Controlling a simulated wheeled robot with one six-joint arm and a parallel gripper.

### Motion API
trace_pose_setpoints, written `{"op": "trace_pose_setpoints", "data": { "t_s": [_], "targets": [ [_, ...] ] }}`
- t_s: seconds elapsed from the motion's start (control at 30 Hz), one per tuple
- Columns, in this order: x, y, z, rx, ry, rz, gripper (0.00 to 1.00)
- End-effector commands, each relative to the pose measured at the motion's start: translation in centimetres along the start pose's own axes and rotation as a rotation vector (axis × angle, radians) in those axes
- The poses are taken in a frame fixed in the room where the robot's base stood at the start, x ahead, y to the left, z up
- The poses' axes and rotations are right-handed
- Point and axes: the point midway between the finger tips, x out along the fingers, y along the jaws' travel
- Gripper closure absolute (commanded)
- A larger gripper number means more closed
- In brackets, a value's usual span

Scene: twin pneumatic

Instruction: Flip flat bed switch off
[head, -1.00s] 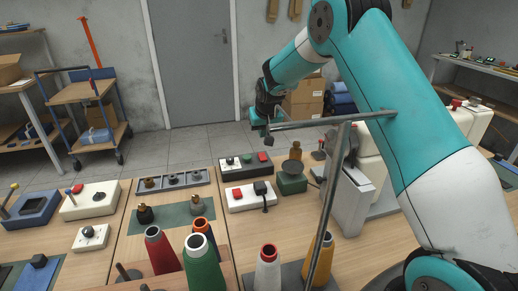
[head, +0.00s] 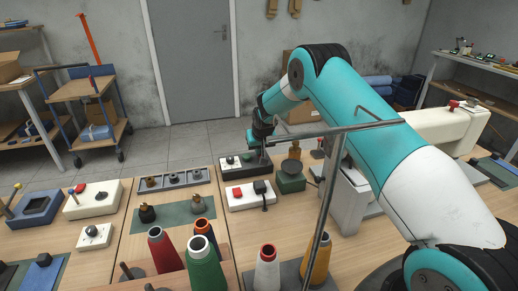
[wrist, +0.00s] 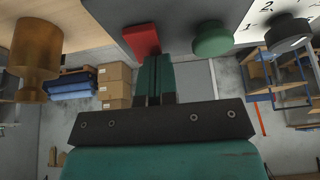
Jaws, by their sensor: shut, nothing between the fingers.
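A dark control box (head: 236,170) stands at the back of the middle table. A red switch (wrist: 141,39) sits on it, with a round green button (wrist: 212,38) and a black knob (wrist: 288,32) beside a white label. My gripper (wrist: 155,58) is shut and empty. Its fingertips are right at the red switch in the wrist view; I cannot tell whether they touch. In the head view my gripper (head: 262,154) is over the box's right end and hides the red switch. I cannot read which control is labelled flat bed.
A brass weight (head: 294,152) stands on a green scale (head: 291,183) just right of the box. In front is a white box (head: 250,202) with a red rocker. Thread cones (head: 204,270) stand nearer. A metal bar (head: 325,200) crosses before my arm.

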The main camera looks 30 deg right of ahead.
Motion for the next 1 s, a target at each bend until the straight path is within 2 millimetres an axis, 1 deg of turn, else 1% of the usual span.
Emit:
{"op": "trace_pose_setpoints", "data": {
  "t_s": [0.13, 0.2, 0.43, 0.8, 1.0],
  "targets": [
    [0.7, 0.1, 0.3, 0.0, 0.0, 0.0, 1.0],
    [0.4, 0.1, 0.2, 0.0, 0.0, 0.0, 1.0],
    [0.4, 0.1, 0.4, 0.0, -0.005, 0.0, 1.0],
    [-0.4, 0.0, 1.7, 0.0, -0.009, 0.0, 1.0],
    [-0.4, 0.0, 1.8, 0.0, -0.008, 0.0, 1.0]
  ]
}}
